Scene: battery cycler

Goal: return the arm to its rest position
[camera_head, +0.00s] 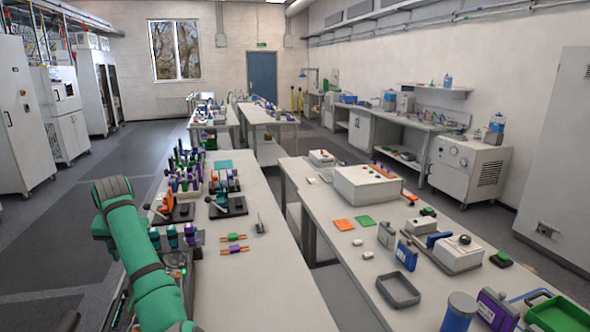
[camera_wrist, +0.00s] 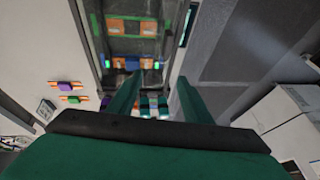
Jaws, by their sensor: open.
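My arm, green with dark bands, shows at the lower left of the head view (camera_head: 140,240). It rises from the bottom edge beside the left bench (camera_head: 260,285) and bends near its top. My gripper is not clearly visible there. In the wrist view, my gripper (camera_wrist: 157,92) shows two green fingers spread apart. Nothing is held between them. Beyond the fingers lies a dark framed unit (camera_wrist: 133,48) with orange, blue and glowing green parts. Small coloured pieces show low between the fingers, partly hidden by them.
On the left bench, black-based holders (camera_head: 227,205) with coloured pieces stand close to my arm. The right bench holds a grey tray (camera_head: 398,289) and several devices. Open floor (camera_head: 50,235) lies left of my arm.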

